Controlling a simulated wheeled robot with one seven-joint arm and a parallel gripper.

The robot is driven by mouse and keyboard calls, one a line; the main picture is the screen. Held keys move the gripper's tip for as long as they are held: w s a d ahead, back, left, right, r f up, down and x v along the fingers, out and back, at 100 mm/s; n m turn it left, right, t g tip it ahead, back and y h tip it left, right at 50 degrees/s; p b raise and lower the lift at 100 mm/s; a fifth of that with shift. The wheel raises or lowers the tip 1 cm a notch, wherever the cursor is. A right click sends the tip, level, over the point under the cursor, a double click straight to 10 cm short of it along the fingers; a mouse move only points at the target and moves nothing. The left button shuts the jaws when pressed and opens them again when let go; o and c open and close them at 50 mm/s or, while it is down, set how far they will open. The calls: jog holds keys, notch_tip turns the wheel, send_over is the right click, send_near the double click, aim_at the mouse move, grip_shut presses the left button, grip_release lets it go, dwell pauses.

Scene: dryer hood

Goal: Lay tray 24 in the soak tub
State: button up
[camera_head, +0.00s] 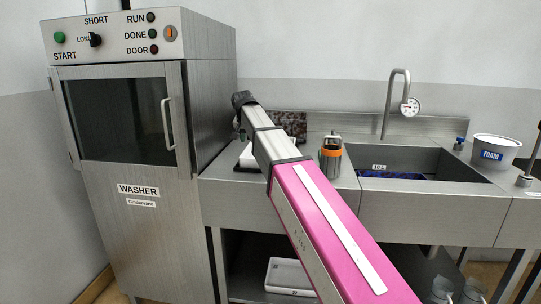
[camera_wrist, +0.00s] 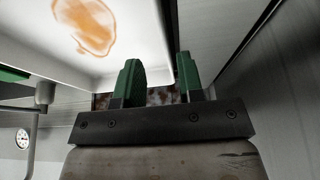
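A white tray (camera_head: 245,157) lies on the left counter beside the washer, partly hidden behind my arm. In the wrist view a white surface with an orange stain (camera_wrist: 88,28) fills the upper left. I cannot read a number on it. My gripper (camera_wrist: 160,75) has green fingers set apart, with a gap between them. The white edge lies close to the fingertips; contact is unclear. In the head view the gripper (camera_head: 241,130) is mostly hidden by my wrist. The soak tub (camera_head: 440,168) is the steel sink marked 10 L, with dark blue in it.
The washer (camera_head: 125,190), door shut, stands left. A tap with a gauge (camera_head: 409,107) rises behind the tub. A FOAM bucket (camera_head: 496,150) stands right. Another white tray (camera_head: 289,276) lies on the lower shelf.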

aim_at(248, 146)
jog(key=x, duration=0.5)
jog(key=shift+s+a+f, duration=0.1)
jog(key=shift+s+a, duration=0.1)
jog(key=shift+a, duration=0.15)
grip_shut()
